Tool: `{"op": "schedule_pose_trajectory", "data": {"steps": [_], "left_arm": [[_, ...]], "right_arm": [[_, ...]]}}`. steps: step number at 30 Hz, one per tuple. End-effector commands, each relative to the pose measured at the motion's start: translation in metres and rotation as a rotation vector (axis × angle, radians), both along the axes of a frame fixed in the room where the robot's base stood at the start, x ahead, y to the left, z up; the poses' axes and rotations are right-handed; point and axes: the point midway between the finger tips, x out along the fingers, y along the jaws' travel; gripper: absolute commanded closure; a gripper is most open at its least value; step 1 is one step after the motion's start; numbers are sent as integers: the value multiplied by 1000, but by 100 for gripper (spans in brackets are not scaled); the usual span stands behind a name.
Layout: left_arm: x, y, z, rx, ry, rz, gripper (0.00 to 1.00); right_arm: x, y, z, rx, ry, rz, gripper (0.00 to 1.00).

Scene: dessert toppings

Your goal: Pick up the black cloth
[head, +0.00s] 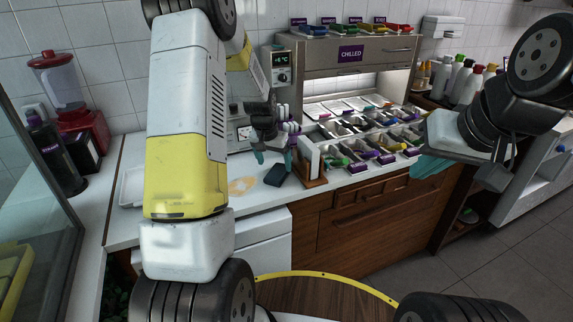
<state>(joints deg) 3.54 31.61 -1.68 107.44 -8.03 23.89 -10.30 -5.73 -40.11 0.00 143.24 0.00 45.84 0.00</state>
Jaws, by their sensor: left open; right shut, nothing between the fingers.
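A yellowish spill (241,186) is on the counter left of the cloth. A wooden holder (309,168) stands close on its right. The chilled topping station (345,54) with several filled bins is behind. A red blender (82,125) stands at the left.

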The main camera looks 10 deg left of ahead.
Motion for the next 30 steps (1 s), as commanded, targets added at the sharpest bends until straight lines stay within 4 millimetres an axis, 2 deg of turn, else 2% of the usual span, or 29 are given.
{"op": "schedule_pose_trajectory", "data": {"steps": [9, 18, 27, 29, 30], "left_arm": [[12, -5, -42, 0, 0, -1, 18], [13, -5, -46, 0, -1, 0, 20], [13, -5, -45, 0, -1, 0, 79], [13, -5, -45, 0, -1, 0, 90], [13, -5, -45, 0, -1, 0, 90]], "right_arm": [[0, 0, 0, 0, 0, 0, 100], [0, 0, 0, 0, 0, 0, 100], [0, 0, 0, 0, 0, 0, 100], [0, 0, 0, 0, 0, 0, 100], [0, 0, 0, 0, 0, 0, 100]]}}
